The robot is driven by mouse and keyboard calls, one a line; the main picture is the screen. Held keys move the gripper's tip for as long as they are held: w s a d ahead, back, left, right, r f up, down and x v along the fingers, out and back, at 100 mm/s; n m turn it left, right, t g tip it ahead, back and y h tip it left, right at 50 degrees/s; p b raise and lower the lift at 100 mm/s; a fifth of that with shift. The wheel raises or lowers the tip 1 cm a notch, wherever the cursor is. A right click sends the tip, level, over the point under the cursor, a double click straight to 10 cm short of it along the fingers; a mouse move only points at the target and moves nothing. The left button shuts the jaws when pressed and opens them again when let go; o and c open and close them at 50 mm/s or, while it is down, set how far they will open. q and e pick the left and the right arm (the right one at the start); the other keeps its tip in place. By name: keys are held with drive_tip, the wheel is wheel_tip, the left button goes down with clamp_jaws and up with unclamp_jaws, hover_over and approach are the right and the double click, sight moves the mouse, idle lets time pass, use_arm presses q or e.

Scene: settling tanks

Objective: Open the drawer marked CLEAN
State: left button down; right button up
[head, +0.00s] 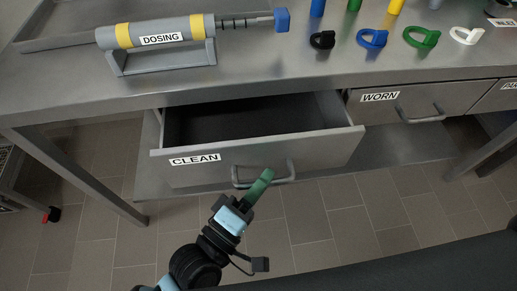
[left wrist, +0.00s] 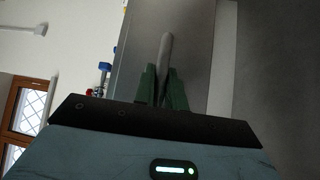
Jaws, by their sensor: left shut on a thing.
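The drawer marked CLEAN (head: 215,171) is pulled out from under the metal table, and its dark, empty-looking inside shows in the head view. Its grey bar handle (head: 290,172) is on the front, right of the label. My left gripper (head: 265,177) is shut on this handle, with its green fingers around the bar. In the left wrist view the grey handle bar (left wrist: 166,55) stands between the two green fingers (left wrist: 162,88). My right gripper is not in view.
A closed drawer marked WORN (head: 425,100) is to the right. On the metal tabletop (head: 250,75) are a grey DOSING device (head: 160,38) on a stand and several coloured rings, one of them blue (head: 372,38). Tiled floor (head: 330,225) lies below.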

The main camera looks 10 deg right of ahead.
use_arm(q)
drive_tip(key=s+p, duration=0.3)
drive_tip(key=s, duration=1.3)
drive_tip(key=c, duration=1.5)
unclamp_jaws()
drive_tip(key=shift+o, duration=0.2)
drive_tip(key=v, duration=0.7)
drive_tip(key=shift+s+a, duration=0.25)
drive_tip(key=shift+a, duration=0.1)
